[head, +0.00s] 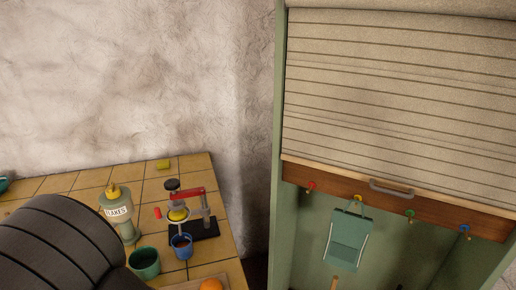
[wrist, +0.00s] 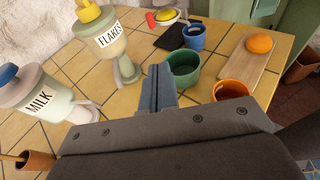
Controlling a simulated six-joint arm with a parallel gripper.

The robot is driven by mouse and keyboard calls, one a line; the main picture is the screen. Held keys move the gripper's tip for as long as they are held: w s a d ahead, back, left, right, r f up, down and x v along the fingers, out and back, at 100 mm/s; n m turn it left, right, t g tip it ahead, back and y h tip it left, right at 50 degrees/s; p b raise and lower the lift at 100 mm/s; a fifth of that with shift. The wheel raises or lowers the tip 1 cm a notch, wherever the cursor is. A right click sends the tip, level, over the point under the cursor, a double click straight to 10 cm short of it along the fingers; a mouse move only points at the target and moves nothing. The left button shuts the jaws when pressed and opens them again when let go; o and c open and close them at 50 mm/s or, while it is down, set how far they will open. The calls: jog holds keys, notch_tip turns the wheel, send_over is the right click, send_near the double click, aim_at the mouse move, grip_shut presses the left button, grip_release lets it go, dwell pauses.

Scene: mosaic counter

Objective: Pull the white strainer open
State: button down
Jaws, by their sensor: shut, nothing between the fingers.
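I cannot make out a white strainer in either view. My gripper (wrist: 158,88) shows in the wrist view with its two fingers together and nothing between them. It is over the tiled counter, close to the left side of a dark green cup (wrist: 184,68); I cannot tell if they touch. The gripper tips are not visible in the head view.
FLAKES (head: 117,212) and MILK (wrist: 38,92) dispensers stand on the counter (head: 85,180). A red-handled press (head: 188,192), blue cup (head: 181,246), orange cup (wrist: 232,90) and board (wrist: 247,68) with an orange (wrist: 259,43) are near. A shuttered cabinet (head: 390,100) stands right.

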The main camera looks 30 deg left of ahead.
jog(key=w+d+r+n+g+y, duration=0.4)
jog(key=w+g, duration=0.2)
jog(key=w, duration=0.3)
send_near(157, 216)
jog(key=shift+n+g, duration=0.3)
jog(key=shift+n, duration=0.1)
jog(key=shift+x, duration=3)
jog(key=shift+w+r, duration=0.1)
jog(key=shift+w, duration=0.1)
jog(key=shift+w+a+m+h, duration=0.55)
jog(key=shift+a+m, duration=0.15)
jog(key=shift+a, duration=0.1)
